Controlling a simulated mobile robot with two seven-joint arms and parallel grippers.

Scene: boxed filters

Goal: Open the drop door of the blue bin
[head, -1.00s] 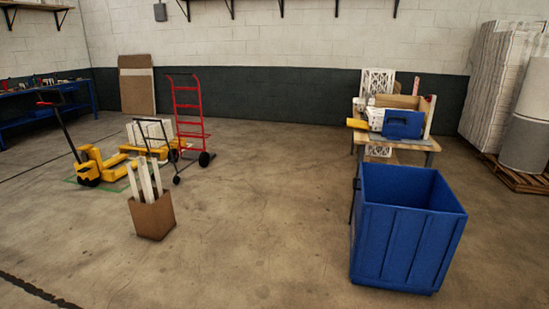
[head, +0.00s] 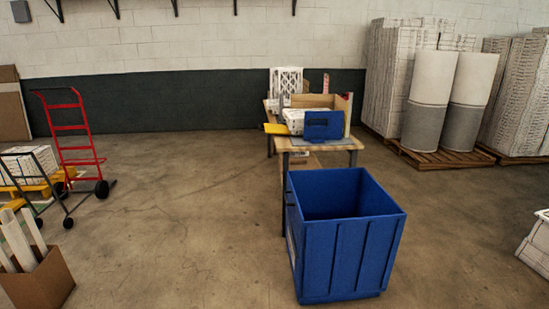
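A large blue bin (head: 345,250) stands on the concrete floor, right of the middle in the head view. Its top is open and its inside looks dark and empty as far as I can see. Ribbed walls face me on the near side. A thin dark upright part shows along its left edge. I cannot make out a drop door or a latch from here; the far and left walls are mostly hidden. Neither of my grippers is in view.
A wooden table (head: 341,143) with boxes stands behind the bin. A red hand truck (head: 77,134) and a cardboard box (head: 38,284) of white tubes are at left. Wrapped rolls (head: 428,100) stand on a pallet at back right. Floor left of the bin is clear.

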